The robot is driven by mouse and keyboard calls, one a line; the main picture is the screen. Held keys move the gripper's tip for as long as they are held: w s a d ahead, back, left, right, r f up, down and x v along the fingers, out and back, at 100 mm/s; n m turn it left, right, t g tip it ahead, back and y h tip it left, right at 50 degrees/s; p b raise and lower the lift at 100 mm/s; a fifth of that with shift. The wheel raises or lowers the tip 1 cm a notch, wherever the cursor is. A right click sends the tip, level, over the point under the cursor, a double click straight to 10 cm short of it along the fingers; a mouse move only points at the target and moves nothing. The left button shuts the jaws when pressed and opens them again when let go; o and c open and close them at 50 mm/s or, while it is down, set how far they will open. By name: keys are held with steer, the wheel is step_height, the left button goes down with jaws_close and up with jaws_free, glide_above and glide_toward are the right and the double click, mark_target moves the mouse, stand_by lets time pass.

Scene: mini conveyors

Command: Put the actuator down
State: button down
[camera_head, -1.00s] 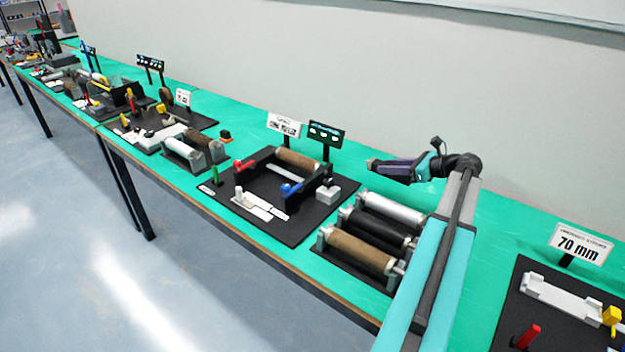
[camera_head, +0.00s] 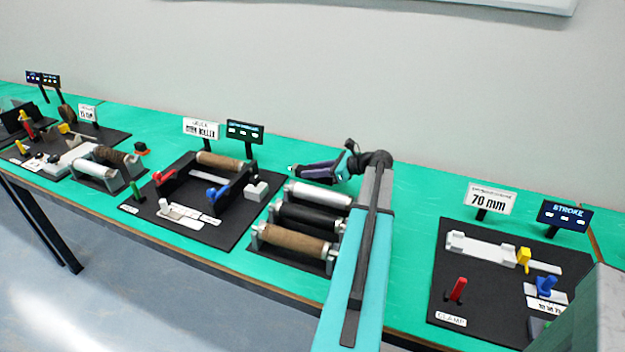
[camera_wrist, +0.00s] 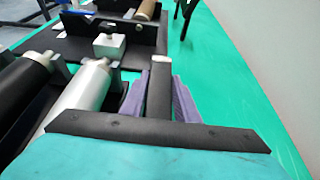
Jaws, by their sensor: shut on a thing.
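My gripper (camera_head: 308,171) is behind the silver roller, over the green table near the wall. In the wrist view its two purple fingers (camera_wrist: 160,88) are shut on a dark bar with a pale tip, the actuator (camera_wrist: 160,95). The bar points forward, away from the wrist. The actuator's rear part is hidden behind the black edge of the gripper. In the head view it is too small to tell apart from the fingers. I cannot tell whether it touches the table.
A rack with a silver roller (camera_head: 318,194), a black roller (camera_head: 305,216) and a brown roller (camera_head: 293,240) stands beside my arm. A black conveyor board (camera_head: 228,232) lies left of it. The 70 mm station (camera_head: 470,270) is at right.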

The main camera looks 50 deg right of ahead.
steer(key=shift+f, duration=0.1)
steer(key=shift+f+p, duration=0.3)
steer(key=shift+f, duration=1.45)
steer(key=shift+f, duration=0.1)
steer(key=c, duration=1.4)
jaws_free()
steer(key=shift+o, duration=0.2)
steer(key=b+v, duration=0.2)
steer(key=v, duration=1)
steer(key=shift+s, duration=0.1)
